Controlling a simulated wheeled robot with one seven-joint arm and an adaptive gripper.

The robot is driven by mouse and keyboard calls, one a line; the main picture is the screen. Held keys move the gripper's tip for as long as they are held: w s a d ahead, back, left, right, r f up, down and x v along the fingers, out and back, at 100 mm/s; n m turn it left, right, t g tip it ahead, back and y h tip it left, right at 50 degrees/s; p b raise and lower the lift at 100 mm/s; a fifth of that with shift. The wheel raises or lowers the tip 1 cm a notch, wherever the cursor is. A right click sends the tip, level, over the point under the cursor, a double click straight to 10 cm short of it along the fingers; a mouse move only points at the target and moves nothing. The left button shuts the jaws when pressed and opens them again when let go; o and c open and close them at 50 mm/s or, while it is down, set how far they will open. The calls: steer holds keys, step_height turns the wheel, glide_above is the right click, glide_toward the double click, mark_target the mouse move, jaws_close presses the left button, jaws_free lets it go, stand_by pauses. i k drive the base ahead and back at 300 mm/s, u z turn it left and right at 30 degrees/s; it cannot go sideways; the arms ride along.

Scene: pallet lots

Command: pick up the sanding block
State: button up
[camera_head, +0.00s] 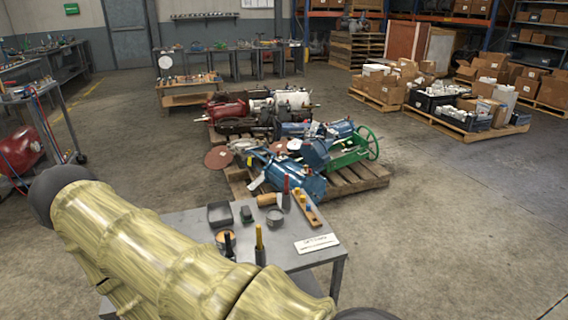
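A small dark green block (246,214) lies on the grey metal table (290,259), between a black open tray and a round grey tin. It looks like the sanding block, but it is too small in view to be certain. My yellowish arm crosses the lower left and hides the near left part of the table. My gripper is not in view.
Around the block are the black tray (219,214), grey tin (275,217), a wooden-handled tool (268,200), upright red-and-black (286,193) and yellow-handled (260,246) tools, a wooden strip (306,209) and a white card (316,243). Loaded pallets (353,176) stand behind; floor is clear right.

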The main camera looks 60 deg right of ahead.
mark_target(271, 199)
steer(key=z, duration=1.3)
